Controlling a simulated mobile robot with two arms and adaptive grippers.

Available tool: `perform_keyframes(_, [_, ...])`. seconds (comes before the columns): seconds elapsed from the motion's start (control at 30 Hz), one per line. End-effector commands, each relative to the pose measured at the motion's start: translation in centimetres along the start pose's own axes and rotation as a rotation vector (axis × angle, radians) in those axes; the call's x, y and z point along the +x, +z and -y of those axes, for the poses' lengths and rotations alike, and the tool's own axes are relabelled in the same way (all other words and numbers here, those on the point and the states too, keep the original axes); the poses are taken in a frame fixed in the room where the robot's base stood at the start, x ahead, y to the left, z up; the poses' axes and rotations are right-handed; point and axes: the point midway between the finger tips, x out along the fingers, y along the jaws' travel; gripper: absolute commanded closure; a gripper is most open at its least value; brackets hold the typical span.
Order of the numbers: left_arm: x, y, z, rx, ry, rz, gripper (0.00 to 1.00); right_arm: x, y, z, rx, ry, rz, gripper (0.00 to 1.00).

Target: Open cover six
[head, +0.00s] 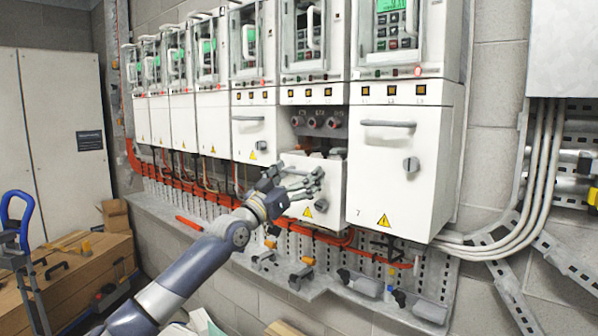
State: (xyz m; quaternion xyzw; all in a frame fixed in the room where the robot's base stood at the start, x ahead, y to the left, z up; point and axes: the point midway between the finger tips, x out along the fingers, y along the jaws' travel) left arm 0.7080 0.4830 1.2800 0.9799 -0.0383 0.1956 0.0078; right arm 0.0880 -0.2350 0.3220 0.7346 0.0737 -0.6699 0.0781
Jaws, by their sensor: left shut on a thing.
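Cover six (325,205) is the white lower cover just left of the cover marked 7. Its top edge is tilted out and down from its cabinet. Above it a dark grey inside (330,128) shows, with several round terminals in a row. A yellow warning triangle is on its lower front. My left gripper (308,181) is at the upper front of cover six, shut on what looks like its handle, which the fingers hide. My right gripper is not in view.
Cover seven (400,205), with a grey handle and knob, is shut at the right. Further shut covers (255,135) run left. Below, a perforated rail carries red cables (315,232) and loose parts. A wooden chest (85,270) and a blue-handled cart (18,215) stand at left.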

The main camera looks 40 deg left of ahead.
Motion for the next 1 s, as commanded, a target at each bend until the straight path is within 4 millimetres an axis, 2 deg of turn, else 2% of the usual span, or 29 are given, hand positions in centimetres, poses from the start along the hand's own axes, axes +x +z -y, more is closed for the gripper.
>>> perform_keyframes(0.03, [-0.5, 1.2, 0.0, 0.001, 0.000, 0.003, 0.50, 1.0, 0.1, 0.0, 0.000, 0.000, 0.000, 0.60])
perform_keyframes(0.2, [-1.0, 2.4, 0.0, 0.001, 0.000, 0.004, 0.50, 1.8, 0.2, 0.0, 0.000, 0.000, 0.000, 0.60])
perform_keyframes(0.7, [-1.1, 2.8, 0.0, 0.001, 0.000, 0.005, 0.49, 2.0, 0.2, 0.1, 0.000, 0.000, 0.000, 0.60])
perform_keyframes(0.73, [-1.1, 2.8, 0.0, 0.001, 0.000, 0.005, 0.00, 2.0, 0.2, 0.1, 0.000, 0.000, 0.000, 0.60])
perform_keyframes(1.0, [-1.1, 2.7, 0.0, 0.001, 0.000, 0.003, 0.00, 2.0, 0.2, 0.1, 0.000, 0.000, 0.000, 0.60])
